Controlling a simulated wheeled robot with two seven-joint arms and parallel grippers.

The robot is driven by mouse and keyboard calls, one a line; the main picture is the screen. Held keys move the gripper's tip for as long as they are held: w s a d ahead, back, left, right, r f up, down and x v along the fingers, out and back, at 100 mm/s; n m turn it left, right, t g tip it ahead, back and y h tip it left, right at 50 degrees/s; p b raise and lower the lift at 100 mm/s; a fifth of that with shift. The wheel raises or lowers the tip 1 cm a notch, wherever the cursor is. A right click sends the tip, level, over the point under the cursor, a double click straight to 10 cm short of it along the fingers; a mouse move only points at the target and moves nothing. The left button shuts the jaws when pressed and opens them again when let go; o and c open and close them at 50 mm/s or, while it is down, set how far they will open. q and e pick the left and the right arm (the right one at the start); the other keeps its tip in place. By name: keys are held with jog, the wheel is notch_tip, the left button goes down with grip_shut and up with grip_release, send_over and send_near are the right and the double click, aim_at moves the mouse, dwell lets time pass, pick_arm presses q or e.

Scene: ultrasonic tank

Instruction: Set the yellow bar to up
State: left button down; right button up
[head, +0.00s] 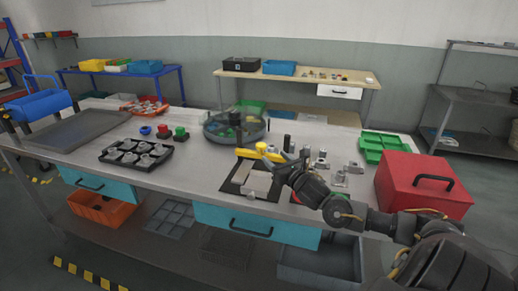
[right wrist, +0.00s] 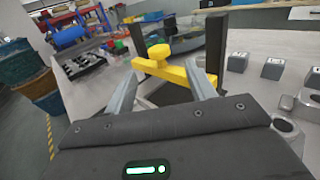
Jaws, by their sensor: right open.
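The yellow bar (head: 245,153) lies roughly level at the far end of a dark plate on the bench, with a round yellow knob on it. In the right wrist view the yellow bar (right wrist: 158,68) spans the gap between my fingertips, its knob beyond them. My right gripper (head: 283,164) is open, close beside the bar's right part in the head view. In the right wrist view my right gripper (right wrist: 162,72) has its fingers spread on either side of the bar; I cannot tell whether they touch it. My left gripper is not in view.
A round grey tray (head: 235,139) stands just behind the bar. Black posts and small metal blocks (head: 340,178) stand to its right. A red box (head: 415,185) and green tray (head: 380,142) are further right. A black tray of metal parts (head: 137,155) is left.

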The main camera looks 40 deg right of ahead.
aim_at(261, 144)
jog(key=w, duration=0.3)
jog(key=w+d+p, duration=0.1)
jog(key=w, duration=0.2)
jog(key=w+p, duration=0.1)
jog(key=w, duration=0.2)
jog(key=shift+w+d+r, duration=0.15)
jog(key=shift+d+r, duration=0.1)
jog(key=shift+w+f+p, duration=0.1)
jog(key=shift+w+p, duration=0.2)
jog(key=shift+w, duration=0.3)
jog(key=shift+d, duration=0.1)
grip_shut()
